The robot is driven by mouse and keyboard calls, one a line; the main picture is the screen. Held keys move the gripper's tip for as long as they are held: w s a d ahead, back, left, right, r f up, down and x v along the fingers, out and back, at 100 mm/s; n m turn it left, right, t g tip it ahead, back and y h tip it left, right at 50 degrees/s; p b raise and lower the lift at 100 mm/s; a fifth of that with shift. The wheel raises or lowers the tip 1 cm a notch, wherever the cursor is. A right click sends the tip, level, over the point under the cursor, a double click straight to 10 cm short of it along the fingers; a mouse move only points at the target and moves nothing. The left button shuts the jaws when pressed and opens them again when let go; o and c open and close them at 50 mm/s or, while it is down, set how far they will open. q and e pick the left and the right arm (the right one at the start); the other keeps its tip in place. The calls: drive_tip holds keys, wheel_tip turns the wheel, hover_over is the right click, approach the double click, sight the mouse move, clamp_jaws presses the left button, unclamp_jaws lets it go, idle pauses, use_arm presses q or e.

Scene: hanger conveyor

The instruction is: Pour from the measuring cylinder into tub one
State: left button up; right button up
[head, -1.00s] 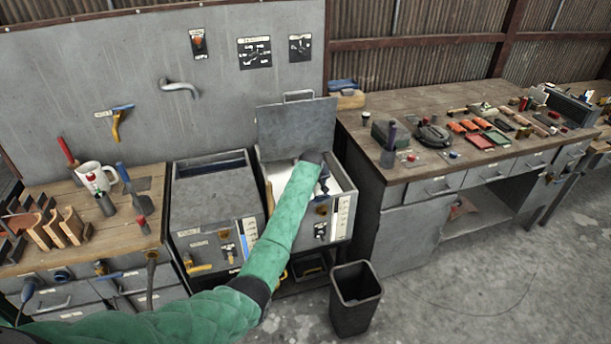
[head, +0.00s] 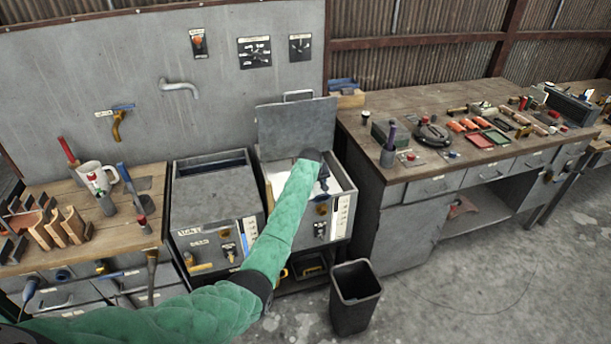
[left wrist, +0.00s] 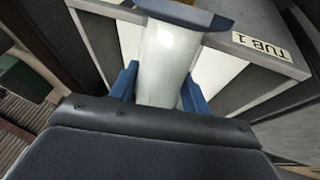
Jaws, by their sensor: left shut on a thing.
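Tub one (head: 268,200) is the right-hand grey tub, its lid (head: 297,130) standing open and its white inside showing. Its TUB 1 label (left wrist: 262,48) shows on the rim in the left wrist view. My left gripper (head: 324,178) is over this tub, largely hidden behind my green sleeve. In the left wrist view its blue fingers (left wrist: 160,88) are shut on the measuring cylinder (left wrist: 166,60), a whitish translucent tube with a blue end piece. The cylinder lies across the tub opening in that view; its tilt and contents cannot be told. My right gripper is out of view.
A second grey tub (head: 213,200) stands directly left. The left bench holds a white mug (head: 97,178) and wooden racks (head: 60,228). A workbench (head: 385,100) with tools stands at the right. A black bin (head: 355,297) is on the floor in front.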

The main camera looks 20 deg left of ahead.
use_arm(q)
drive_tip(key=shift+r, duration=0.1)
drive_tip(key=shift+f+g+p, duration=0.2)
drive_tip(key=shift+g+p, duration=0.1)
drive_tip(key=shift+f+g+h, duration=0.2)
drive_tip(key=shift+g+h, duration=0.1)
drive_tip(key=shift+h, duration=0.1)
idle(0.4)
drive_tip(key=shift+d+f+g, duration=0.1)
drive_tip(key=shift+f+g, duration=0.15)
drive_tip(key=shift+g, duration=0.05)
drive_tip(key=shift+s, duration=0.1)
drive_tip(key=shift+f+g+h, duration=0.25)
drive_tip(key=shift+g+h, duration=0.15)
idle(0.4)
drive_tip(key=shift+f+n, duration=0.15)
drive_tip(key=shift+n, duration=0.15)
